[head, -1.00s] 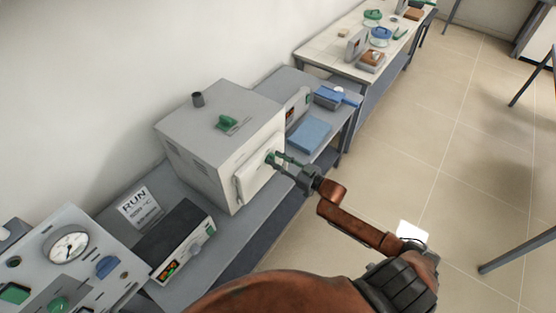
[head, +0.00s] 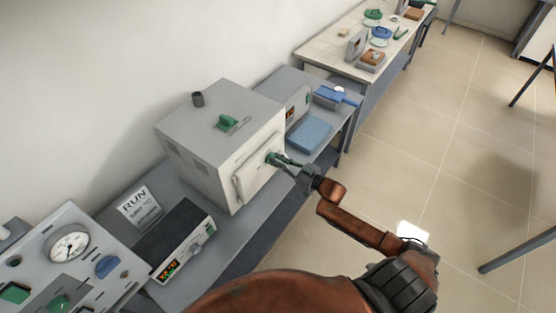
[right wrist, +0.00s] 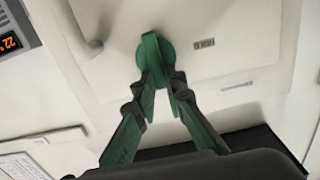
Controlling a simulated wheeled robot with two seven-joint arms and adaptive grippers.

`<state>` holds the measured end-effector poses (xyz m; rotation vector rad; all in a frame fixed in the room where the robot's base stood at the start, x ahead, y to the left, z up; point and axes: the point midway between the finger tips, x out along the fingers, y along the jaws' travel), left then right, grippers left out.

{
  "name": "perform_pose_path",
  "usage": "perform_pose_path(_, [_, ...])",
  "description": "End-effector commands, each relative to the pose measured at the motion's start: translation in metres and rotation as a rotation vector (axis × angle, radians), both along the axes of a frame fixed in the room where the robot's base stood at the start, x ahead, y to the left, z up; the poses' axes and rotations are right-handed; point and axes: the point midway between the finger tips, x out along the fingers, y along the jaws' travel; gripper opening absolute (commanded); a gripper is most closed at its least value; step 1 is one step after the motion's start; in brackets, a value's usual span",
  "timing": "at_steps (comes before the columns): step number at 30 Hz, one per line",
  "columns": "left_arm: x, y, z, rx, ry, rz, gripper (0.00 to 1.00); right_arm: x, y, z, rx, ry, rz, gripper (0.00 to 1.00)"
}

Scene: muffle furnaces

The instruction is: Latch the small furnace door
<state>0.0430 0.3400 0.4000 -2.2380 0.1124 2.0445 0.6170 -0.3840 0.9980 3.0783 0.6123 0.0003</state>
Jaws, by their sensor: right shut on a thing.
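The small furnace (head: 222,140) is a light grey box on the bench, with its white door (head: 258,172) on the front, lying flat against the body as far as I can see. A round green latch knob (head: 272,158) sits at the door's edge; it also shows in the right wrist view (right wrist: 150,52), with a bar across it. My right gripper (head: 279,160) is shut on the latch knob, its green fingertips (right wrist: 162,84) closed around the bar. My left gripper is not in view.
A green knob (head: 228,122) and a vent pipe (head: 198,99) stand on the furnace top. A controller box (head: 180,243), a RUN sign (head: 139,206) and a gauge panel (head: 68,246) are at left. A blue pad (head: 310,135) lies at right.

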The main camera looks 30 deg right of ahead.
Motion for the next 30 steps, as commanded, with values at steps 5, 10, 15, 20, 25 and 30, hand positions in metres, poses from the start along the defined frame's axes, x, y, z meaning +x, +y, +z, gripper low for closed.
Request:
perform_pose_path(5, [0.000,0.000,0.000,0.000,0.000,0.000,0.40,0.000,0.000,0.000,-0.032,-0.013,-0.001,0.00])
perform_pose_path(10, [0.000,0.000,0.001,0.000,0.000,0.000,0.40,-0.001,0.002,0.000,-0.114,-0.047,-0.002,0.00])
perform_pose_path(15, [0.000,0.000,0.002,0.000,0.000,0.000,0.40,-0.002,0.005,-0.001,-0.238,-0.099,-0.002,0.00])
perform_pose_path(20, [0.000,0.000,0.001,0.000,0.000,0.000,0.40,-0.003,0.007,-0.001,-0.377,-0.157,-0.002,0.00])
perform_pose_path(25, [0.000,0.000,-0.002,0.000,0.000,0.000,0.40,-0.004,0.010,-0.004,-0.528,-0.220,-0.001,0.00])
perform_pose_path(30, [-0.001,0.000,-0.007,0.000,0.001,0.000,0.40,-0.005,0.012,-0.006,-0.677,-0.281,-0.002,0.00])
